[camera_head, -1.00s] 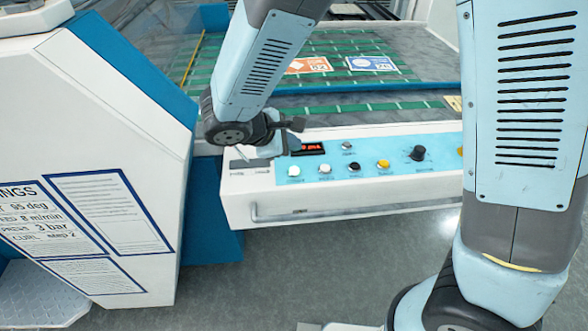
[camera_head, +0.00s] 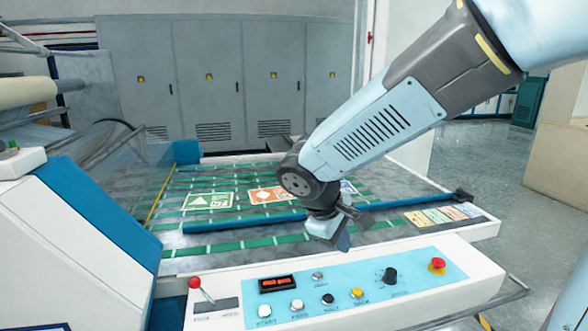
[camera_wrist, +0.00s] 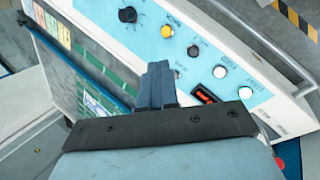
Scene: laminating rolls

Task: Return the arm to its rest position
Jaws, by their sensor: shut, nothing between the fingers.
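My arm reaches in from the upper right in the head view, its forearm light blue and grey. My gripper (camera_head: 343,238) hangs just behind and above the blue control panel (camera_head: 375,283), pointing down. In the wrist view the dark fingers of my gripper (camera_wrist: 158,72) are together, with nothing between them. The panel also shows beyond the fingers in the wrist view (camera_wrist: 178,18), with its round buttons and dark knob. I cannot tell the exact gap between the fingertips and the machine.
Behind the panel lies the green-striped bed (camera_head: 200,237) with printed sheets and a blue bar (camera_head: 240,220) across it. Grey cabinets (camera_head: 225,80) line the back. Open floor (camera_head: 485,165) is at right.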

